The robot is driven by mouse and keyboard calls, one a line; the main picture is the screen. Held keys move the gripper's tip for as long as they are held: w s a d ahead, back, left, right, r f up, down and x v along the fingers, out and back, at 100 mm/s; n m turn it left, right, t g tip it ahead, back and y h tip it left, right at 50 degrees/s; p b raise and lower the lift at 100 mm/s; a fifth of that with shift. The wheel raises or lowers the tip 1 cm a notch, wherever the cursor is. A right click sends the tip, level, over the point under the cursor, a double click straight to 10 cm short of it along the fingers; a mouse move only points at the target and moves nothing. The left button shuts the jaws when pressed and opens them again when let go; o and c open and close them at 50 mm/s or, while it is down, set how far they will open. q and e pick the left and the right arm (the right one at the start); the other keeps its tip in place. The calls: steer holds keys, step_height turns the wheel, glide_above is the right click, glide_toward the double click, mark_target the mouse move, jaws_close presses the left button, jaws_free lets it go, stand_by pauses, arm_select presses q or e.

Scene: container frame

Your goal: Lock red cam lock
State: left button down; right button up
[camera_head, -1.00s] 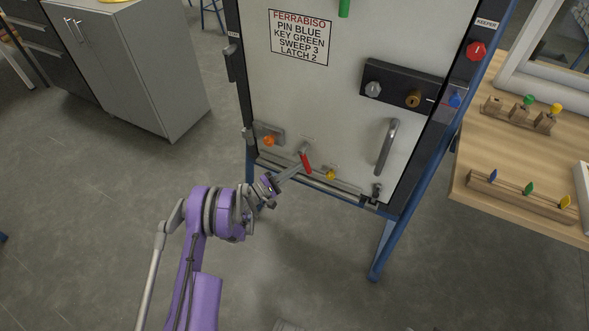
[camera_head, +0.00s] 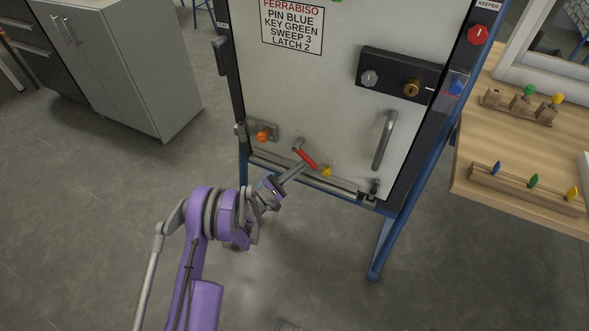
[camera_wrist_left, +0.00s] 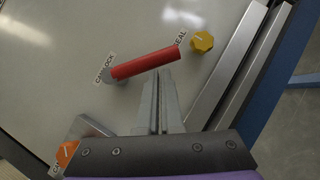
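The red cam lock handle (camera_head: 306,158) is low on the pale door panel, slanting down to the right from its grey pivot. In the left wrist view the red handle (camera_wrist_left: 146,62) runs between the "CAMLOCK" and "SEAL" labels. My left gripper (camera_head: 305,165) is at the lower side of the handle near its free end. In the left wrist view its fingers (camera_wrist_left: 163,76) lie together, with only a thin seam between them, and nothing shows held. The tips meet or nearly meet the handle; exact contact cannot be told. My right gripper is not in view.
A yellow knob (camera_head: 326,171) sits just right of the handle's free end, and an orange knob (camera_head: 262,136) is to its left. A grey rail (camera_head: 310,178) runs below. A vertical grey door handle (camera_head: 385,141) and a wooden table (camera_head: 480,145) are further right.

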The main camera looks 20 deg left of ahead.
arm_select(q)
steer(key=shift+d+r+b, duration=0.2)
steer(key=shift+d+r, duration=0.15)
steer(key=shift+d, duration=0.3)
steer(key=shift+d+r+b, duration=0.2)
steer(key=shift+d+r, duration=0.15)
steer(key=shift+d, duration=0.25)
steer(key=shift+d+r, duration=0.6)
steer(key=shift+r, duration=0.3)
steer(key=s+f+b, duration=0.1)
steer(key=s+f, duration=0.8)
steer(key=shift+a+f+b, duration=0.2)
steer(key=shift+f+b, duration=0.05)
steer(key=shift+b, duration=0.05)
steer(key=shift+s, duration=0.1)
